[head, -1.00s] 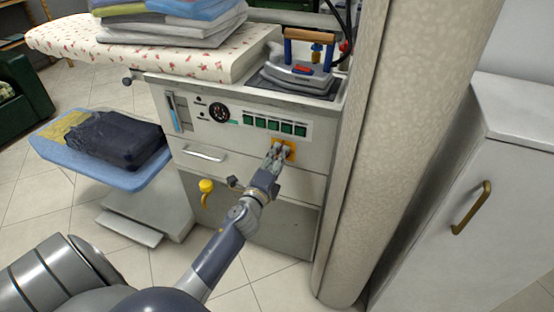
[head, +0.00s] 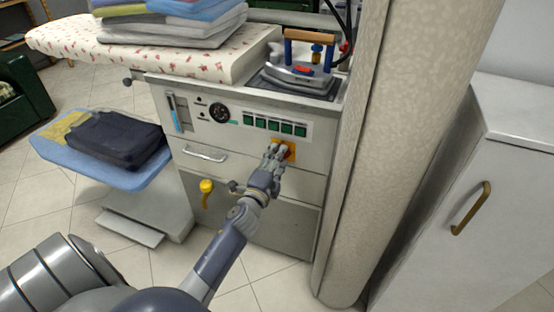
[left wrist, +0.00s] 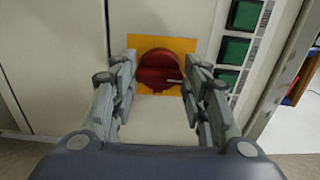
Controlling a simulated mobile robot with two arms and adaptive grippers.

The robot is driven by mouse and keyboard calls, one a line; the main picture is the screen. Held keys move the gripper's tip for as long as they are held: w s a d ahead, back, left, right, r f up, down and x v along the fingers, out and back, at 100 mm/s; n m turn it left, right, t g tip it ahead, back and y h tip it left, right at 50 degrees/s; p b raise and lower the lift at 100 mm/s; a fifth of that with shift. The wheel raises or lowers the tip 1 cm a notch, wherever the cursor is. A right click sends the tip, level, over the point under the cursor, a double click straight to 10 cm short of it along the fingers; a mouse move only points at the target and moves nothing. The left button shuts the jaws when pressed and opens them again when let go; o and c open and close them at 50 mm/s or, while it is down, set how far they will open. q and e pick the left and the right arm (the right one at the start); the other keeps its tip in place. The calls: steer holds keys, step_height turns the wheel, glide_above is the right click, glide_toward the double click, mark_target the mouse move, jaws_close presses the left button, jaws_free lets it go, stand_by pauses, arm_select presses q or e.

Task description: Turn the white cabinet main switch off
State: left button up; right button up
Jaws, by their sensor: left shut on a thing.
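The white cabinet (head: 262,226) stands below the ironing board. Its main switch is a round red knob (left wrist: 158,60) on a yellow plate (left wrist: 188,48), seen close up in the left wrist view. In the head view the yellow plate (head: 292,153) is partly hidden behind my left gripper (head: 276,151). In the left wrist view the two fingers of my left gripper (left wrist: 160,74) stand on either side of the red knob, and the gripper is shut on it. My right gripper is not in view.
Green buttons (head: 275,125) and a round gauge (head: 219,113) sit above the switch. An iron (head: 297,75) rests on top. A thick column (head: 375,150) stands close on the right. A blue shelf with folded dark clothes (head: 115,138) is at the left.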

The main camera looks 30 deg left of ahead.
arm_select(q)
steer(key=o, duration=1)
steer(key=shift+o, duration=0.2)
steer(key=v, duration=1.2)
